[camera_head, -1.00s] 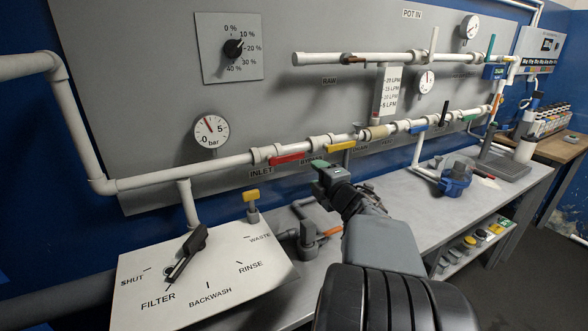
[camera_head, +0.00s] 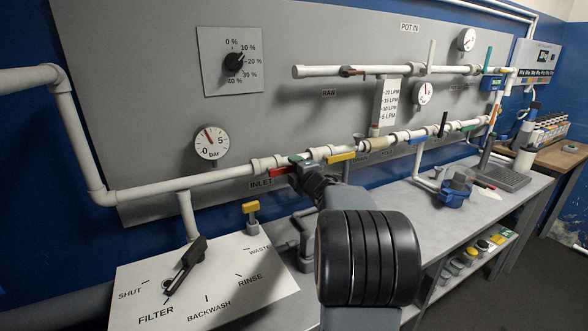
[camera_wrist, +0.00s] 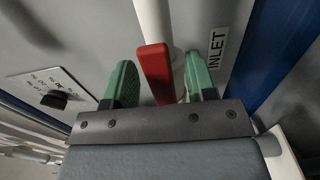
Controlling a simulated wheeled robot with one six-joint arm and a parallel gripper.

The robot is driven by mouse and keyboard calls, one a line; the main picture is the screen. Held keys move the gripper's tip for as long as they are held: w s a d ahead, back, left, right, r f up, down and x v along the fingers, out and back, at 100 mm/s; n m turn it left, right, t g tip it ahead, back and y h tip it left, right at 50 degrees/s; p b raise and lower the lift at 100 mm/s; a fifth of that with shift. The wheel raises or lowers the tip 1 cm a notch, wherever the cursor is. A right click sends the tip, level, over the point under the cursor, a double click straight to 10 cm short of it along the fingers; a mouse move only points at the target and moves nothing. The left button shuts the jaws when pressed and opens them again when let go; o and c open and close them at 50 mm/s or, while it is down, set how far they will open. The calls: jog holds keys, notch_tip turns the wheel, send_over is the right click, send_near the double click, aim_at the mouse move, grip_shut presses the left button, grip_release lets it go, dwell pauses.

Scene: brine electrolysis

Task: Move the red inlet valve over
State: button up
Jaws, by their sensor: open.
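The red inlet valve handle (camera_wrist: 156,72) shows in the wrist view, between the two green fingers of my gripper (camera_wrist: 160,85). The fingers stand apart, with a gap on both sides of the handle. In the head view my gripper (camera_head: 297,162) is at the pipe above the INLET label, and only a bit of the red handle (camera_head: 278,171) shows to its left. My gripper hides the rest of the handle there. The INLET label (camera_wrist: 217,48) is right of the handle in the wrist view.
A yellow valve handle (camera_head: 341,157) is on the same pipe just to the right. A pressure gauge (camera_head: 211,142) is up to the left. A selector plate (camera_head: 205,285) with a black lever and a small yellow-topped valve (camera_head: 251,208) are below left.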

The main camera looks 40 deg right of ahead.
jog(key=shift+w, duration=0.15)
grip_shut()
dwell(0.5)
